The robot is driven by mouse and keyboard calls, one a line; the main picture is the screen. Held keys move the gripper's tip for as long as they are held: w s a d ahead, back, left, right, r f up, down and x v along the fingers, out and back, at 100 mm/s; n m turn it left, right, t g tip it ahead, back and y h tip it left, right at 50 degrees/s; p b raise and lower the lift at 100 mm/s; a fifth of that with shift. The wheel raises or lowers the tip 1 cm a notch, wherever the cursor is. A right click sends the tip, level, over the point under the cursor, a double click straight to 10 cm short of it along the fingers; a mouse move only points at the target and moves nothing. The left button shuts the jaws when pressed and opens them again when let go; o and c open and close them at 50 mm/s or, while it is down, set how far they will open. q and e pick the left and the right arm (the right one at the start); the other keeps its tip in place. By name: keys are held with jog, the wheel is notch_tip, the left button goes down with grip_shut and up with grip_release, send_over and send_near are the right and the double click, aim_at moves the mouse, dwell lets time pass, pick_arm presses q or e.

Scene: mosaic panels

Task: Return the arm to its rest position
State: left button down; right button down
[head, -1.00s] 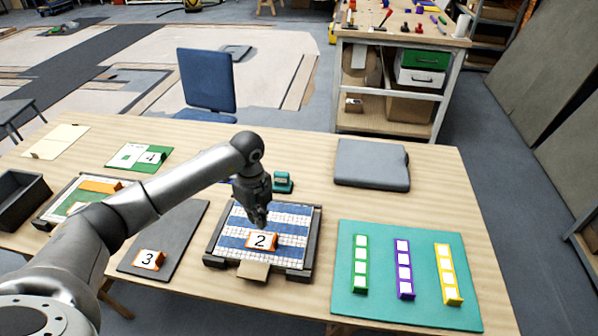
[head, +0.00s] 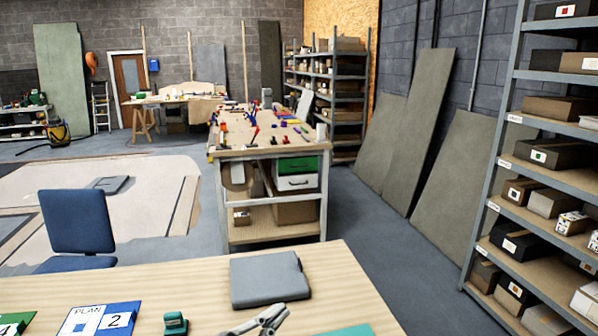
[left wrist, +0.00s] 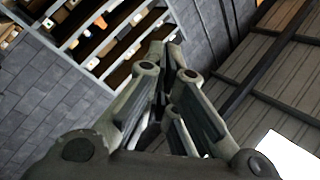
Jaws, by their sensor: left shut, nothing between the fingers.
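My left gripper (head: 262,319) shows at the bottom edge of the head view, over the front part of the wooden table (head: 190,290). Only its finger end is visible there; the rest of the arm is out of frame. In the left wrist view the gripper (left wrist: 172,52) is shut and empty. That view points up at the roof, the grey block wall and a shelf rack. My right gripper is not in view.
A grey closed case (head: 268,279) lies on the table just behind the gripper. A blue "PLAN 2" card (head: 98,319) and a teal stamp-like object (head: 175,323) lie to the left. A teal mat's corner (head: 352,330) shows at right. A workbench (head: 265,150) stands beyond.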

pick_arm(q)
jog(key=a+n+t+y, duration=0.5)
jog(key=a+n+y, duration=0.2)
jog(key=n, duration=0.1)
jog(key=s+a+f+n+g+y, duration=0.3)
jog(key=a+f+n+y, duration=0.15)
jog(key=f, duration=0.25)
jog(key=s+a+f+n+g+y, duration=0.3)
jog(key=a+f+n+y, duration=0.15)
jog(key=a+f, duration=0.2)
jog(key=s+d+f+m+g+h, duration=0.1)
jog(key=s+f+g, duration=0.4)
jog(key=s, duration=0.5)
jog(key=s+d+f+g, duration=0.1)
jog(key=s+f+g, duration=0.4)
jog(key=s, duration=0.5)
notch_tip(320, 180, down, 27)
jog(key=s+g+b, duration=0.1)
jog(key=s, duration=0.1)
jog(key=s+a+f+g+b, duration=0.1)
jog(key=s+a+f, duration=0.1)
jog(key=s+f, duration=1.4)
notch_tip(320, 180, down, 2)
jog(key=shift+s+a+f+m, duration=0.1)
jog(key=shift+s+a+m, duration=0.25)
jog(key=shift+s+m, duration=0.05)
